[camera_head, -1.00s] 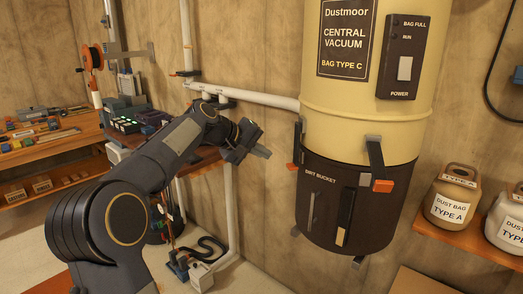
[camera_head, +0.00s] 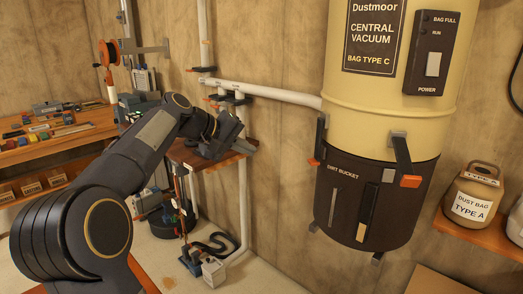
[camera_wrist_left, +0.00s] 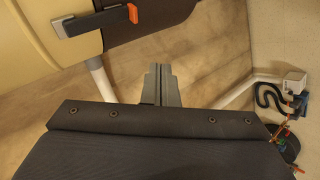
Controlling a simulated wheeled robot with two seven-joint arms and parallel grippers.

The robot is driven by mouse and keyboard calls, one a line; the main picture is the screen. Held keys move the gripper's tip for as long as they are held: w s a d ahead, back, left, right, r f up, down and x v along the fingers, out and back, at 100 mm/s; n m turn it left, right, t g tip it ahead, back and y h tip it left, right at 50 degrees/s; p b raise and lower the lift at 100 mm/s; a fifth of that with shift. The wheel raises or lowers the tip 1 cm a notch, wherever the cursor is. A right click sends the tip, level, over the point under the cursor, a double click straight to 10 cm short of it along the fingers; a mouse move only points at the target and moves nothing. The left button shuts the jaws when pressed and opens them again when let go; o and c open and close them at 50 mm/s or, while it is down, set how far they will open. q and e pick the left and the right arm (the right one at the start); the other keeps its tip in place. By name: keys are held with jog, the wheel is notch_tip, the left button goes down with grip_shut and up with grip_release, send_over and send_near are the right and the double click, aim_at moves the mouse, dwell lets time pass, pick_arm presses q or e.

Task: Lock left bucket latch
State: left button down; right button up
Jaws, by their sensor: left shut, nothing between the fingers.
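The left bucket latch (camera_head: 319,140) is a black lever with an orange tip, at the left side of the seam between the cream vacuum body (camera_head: 375,118) and the dark dirt bucket (camera_head: 345,200). Its lever hangs down over the seam, with the tip low and out to the left. A latch also shows at the top left of the wrist view (camera_wrist_left: 90,21), apart from the fingers; it looks like the left one. My left gripper (camera_head: 230,130) is shut and empty, left of the bucket with a clear gap. Its fingers (camera_wrist_left: 158,82) show together in the wrist view. My right gripper is out of view.
A front latch (camera_head: 402,157) with an orange tip is on the seam. A white pipe (camera_head: 275,93) runs behind my left gripper to the vacuum. A small shelf (camera_head: 203,158) lies below the gripper. A dust bag jug (camera_head: 472,200) stands at the right.

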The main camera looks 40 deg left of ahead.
pick_arm(q)
jog(key=shift+s+a+r, duration=0.15)
jog(key=shift+s+a, duration=0.15)
jog(key=shift+s, duration=0.3)
jog(key=shift+s+a+r, duration=0.15)
jog(key=shift+s+a, duration=0.1)
jog(key=shift+s, duration=0.35)
jog(key=s+d+f+m+g+p, duration=0.1)
jog(key=s+d+f+m+p, duration=0.1)
jog(key=s+d, duration=0.4)
jog(key=s+d+f+m+g+p, duration=0.1)
jog(key=s+d+f+m+p, duration=0.15)
jog(key=d, duration=0.55)
jog(key=s+d+f+m+g+p, duration=0.1)
jog(key=s+d+f+m, duration=0.4)
jog(key=s+d+f, duration=0.6)
jog(key=s+f+g, duration=0.1)
jog(key=s, duration=0.2)
jog(key=shift+s+f+g+p, duration=0.2)
jog(key=shift+s+g+p, duration=0.15)
jog(key=shift+s+g, duration=0.05)
